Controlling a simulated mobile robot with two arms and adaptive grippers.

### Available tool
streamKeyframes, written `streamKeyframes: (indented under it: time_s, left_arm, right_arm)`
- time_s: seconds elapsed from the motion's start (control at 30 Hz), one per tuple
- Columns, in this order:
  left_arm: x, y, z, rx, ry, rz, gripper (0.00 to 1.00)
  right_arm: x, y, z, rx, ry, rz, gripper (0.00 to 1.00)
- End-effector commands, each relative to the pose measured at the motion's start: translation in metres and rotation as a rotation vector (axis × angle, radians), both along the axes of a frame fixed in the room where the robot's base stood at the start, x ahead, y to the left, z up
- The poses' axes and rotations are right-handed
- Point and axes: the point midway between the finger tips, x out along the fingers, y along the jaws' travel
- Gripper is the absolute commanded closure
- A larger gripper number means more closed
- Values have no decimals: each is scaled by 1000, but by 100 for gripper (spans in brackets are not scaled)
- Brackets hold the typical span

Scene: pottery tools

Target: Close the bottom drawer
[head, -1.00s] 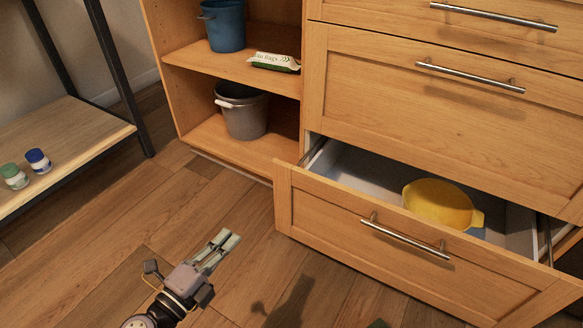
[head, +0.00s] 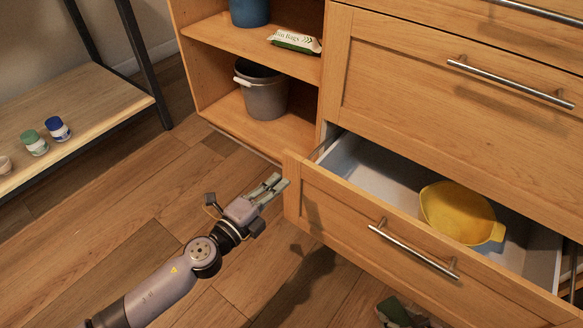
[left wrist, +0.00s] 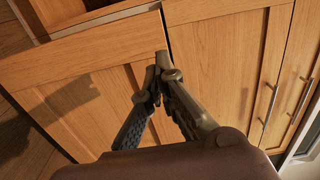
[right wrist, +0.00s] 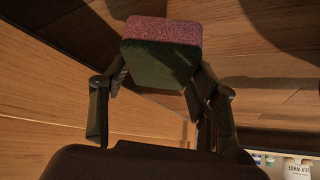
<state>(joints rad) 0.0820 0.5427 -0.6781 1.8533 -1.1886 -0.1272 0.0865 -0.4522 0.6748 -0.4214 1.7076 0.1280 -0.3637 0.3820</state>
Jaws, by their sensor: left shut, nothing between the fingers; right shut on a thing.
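The bottom drawer (head: 340,226) stands open, with its bar handle (head: 412,250) on the front and a yellow bowl (head: 458,212) inside. My left gripper (head: 279,183) is shut and empty at the left end of the drawer front; whether it touches is unclear. In the left wrist view its closed fingertips (left wrist: 161,62) overlap the wooden fronts. My right gripper (right wrist: 150,100) is shut on a pink and dark green sponge (right wrist: 160,55). That sponge also shows at the bottom edge of the head view (head: 393,311), low in front of the drawer.
An open shelf unit left of the drawers holds a grey bucket (head: 262,92), a blue bucket (head: 249,10) and a bin bags pack (head: 294,42). A low wooden shelf (head: 90,90) with small jars stands at the left. Floor between is clear.

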Motion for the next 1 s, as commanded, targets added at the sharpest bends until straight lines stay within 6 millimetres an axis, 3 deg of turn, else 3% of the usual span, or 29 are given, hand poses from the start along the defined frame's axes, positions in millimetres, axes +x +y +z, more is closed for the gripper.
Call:
streamKeyframes:
  time_s: [0.1, 0.3, 0.83, 1.0]
  left_arm:
    - [19, -13, 1, 0, -2, -1, 100]
    - [40, -27, 0, -1, -1, 0, 100]
    - [48, -32, 0, -2, 1, 0, 100]
    - [70, -46, 1, -4, -1, 2, 100]
  right_arm:
    - [0, 0, 1, 0, 0, 0, 59]
    - [0, 0, -2, 0, 0, 0, 59]
    - [0, 0, -2, 0, 0, 0, 59]
    - [0, 0, -3, 0, 0, 0, 59]
